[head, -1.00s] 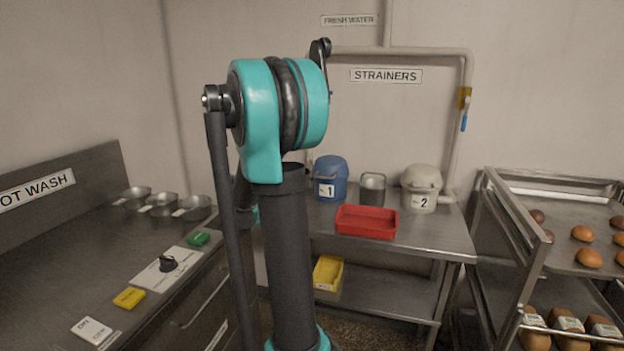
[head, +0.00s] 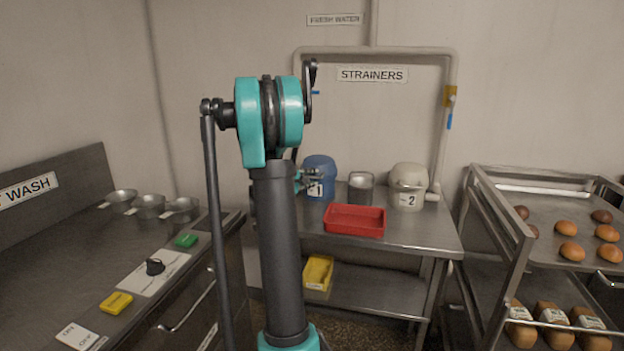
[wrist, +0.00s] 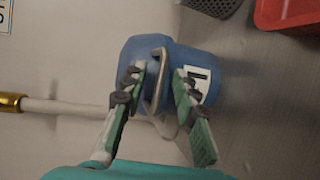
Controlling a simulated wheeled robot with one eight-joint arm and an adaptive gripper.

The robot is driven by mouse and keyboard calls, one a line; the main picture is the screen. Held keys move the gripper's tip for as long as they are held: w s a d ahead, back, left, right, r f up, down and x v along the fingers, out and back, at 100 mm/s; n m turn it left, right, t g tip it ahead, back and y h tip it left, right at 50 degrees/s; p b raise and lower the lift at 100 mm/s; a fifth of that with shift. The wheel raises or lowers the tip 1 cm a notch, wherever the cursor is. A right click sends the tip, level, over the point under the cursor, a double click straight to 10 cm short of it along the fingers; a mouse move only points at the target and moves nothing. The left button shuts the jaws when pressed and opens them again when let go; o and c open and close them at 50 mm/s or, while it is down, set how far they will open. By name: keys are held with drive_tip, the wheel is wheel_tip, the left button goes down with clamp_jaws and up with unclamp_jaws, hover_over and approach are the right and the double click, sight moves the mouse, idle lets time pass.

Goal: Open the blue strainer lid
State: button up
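The blue strainer (head: 320,170), marked 1, stands on the steel table under the STRAINERS sign. Its domed blue lid is down on the body. In the wrist view the blue strainer (wrist: 190,60) shows with a metal bail handle (wrist: 157,75) across it and the white label (wrist: 200,82) on its side. My gripper (wrist: 160,80) is open, its two green-padded fingers apart on either side of the handle. I cannot tell whether either finger touches it. In the head view my gripper (head: 308,178) shows small in front of the blue strainer, partly hidden by my arm.
A red tray (head: 355,220) lies in front on the table. A grey metal container (head: 361,187) and a cream strainer (head: 408,185) marked 2 stand to the right. A pipe (wrist: 60,107) meets the blue strainer's side. A bun rack (head: 500,230) stands at the right.

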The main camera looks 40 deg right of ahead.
drive_tip(key=shift+d, duration=0.2)
clamp_jaws()
idle(0.4)
